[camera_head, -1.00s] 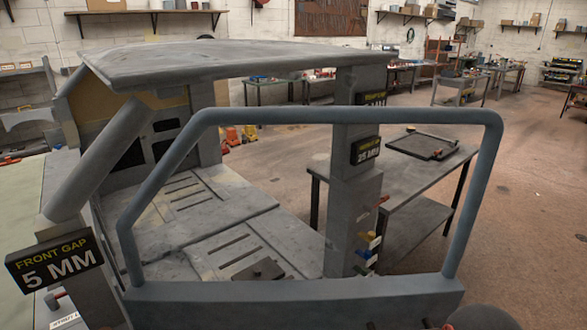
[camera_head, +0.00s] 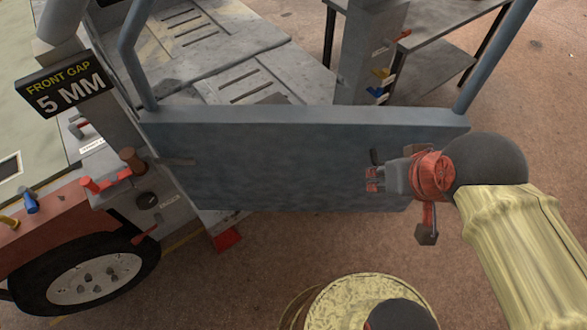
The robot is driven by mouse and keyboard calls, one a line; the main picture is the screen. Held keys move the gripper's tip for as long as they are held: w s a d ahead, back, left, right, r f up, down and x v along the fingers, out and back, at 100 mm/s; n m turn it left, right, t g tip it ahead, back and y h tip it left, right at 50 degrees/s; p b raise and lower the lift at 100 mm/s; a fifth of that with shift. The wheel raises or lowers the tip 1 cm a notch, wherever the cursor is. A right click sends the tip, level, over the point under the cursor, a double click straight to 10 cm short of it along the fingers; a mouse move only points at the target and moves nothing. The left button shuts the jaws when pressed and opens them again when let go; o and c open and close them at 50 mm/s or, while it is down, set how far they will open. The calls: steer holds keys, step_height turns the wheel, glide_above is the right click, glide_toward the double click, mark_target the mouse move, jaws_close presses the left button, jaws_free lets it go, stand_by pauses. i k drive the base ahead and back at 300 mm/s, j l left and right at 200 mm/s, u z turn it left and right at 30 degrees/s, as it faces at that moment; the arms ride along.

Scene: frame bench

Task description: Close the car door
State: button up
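The blue-grey car door (camera_head: 270,160) stands upright, with its lower panel and part of its window frame in view. Its left end is by the front hinge area of the car body (camera_head: 110,150). Its right end stands out from the grey rear pillar (camera_head: 362,50), so the door is open. The top of the window frame is out of view.
A "FRONT GAP 5 MM" sign (camera_head: 65,83) is at the left, above a wheel (camera_head: 95,278) and a red fender (camera_head: 50,225). A grey table (camera_head: 440,60) stands behind the pillar. Bare floor (camera_head: 270,260) lies on the near side of the door.

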mark_target(232, 157)
steer(key=k+l, duration=0.3)
steer(key=l, duration=0.2)
steer(key=k+l, duration=0.35)
steer(key=l, duration=0.15)
